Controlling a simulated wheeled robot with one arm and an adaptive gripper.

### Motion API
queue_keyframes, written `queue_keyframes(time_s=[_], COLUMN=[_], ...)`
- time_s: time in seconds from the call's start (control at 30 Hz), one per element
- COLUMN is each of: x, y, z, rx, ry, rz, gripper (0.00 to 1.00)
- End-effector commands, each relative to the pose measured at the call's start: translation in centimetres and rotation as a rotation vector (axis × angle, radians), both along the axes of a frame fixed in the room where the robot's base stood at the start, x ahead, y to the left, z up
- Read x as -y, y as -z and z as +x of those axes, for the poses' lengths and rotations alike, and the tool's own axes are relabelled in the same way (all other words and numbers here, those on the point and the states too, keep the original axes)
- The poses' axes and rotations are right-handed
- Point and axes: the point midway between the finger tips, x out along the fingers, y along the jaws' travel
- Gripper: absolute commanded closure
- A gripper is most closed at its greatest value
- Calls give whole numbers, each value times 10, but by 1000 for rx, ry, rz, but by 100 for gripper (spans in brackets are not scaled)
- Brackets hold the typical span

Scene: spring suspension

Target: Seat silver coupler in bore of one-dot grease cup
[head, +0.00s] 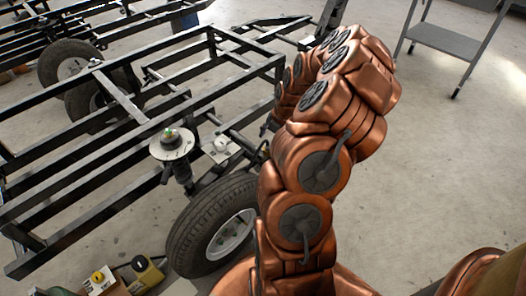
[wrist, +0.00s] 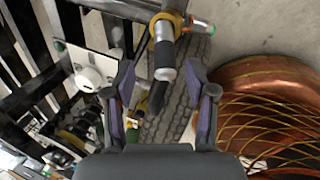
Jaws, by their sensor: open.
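My gripper (wrist: 165,100) is open in the wrist view, with its two fingers wide apart. A fitting with a silver end and a dark sleeve (wrist: 165,55), possibly the silver coupler, shows just beyond and between the fingertips. It has an orange-yellow ring and a side stub, and I see no finger closed on it. A pale plate with a round white cup (wrist: 88,78) lies left of the fingers. In the head view a similar plate with a white cup (head: 220,145) sits on the chassis. No dot marks are readable. My arm mostly hides the gripper in the head view.
A black chassis frame (head: 110,110) fills the left. A round pale plate (head: 172,144) tops a dark strut beside a wheel (head: 213,225). Small containers (head: 100,280) stand at bottom left. A grey cart (head: 447,40) stands at back right; the floor at right is clear.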

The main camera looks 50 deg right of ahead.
Motion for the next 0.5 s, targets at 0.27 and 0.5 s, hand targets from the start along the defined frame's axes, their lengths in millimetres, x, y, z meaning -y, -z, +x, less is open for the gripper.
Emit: queue_keyframes(time_s=[0.27, 0.5], x=[-5, -6], y=[35, 50], z=[1, 9], rx=[-5, -1], ry=[-2, -3], rz=[3, 1], gripper=[44, 44])
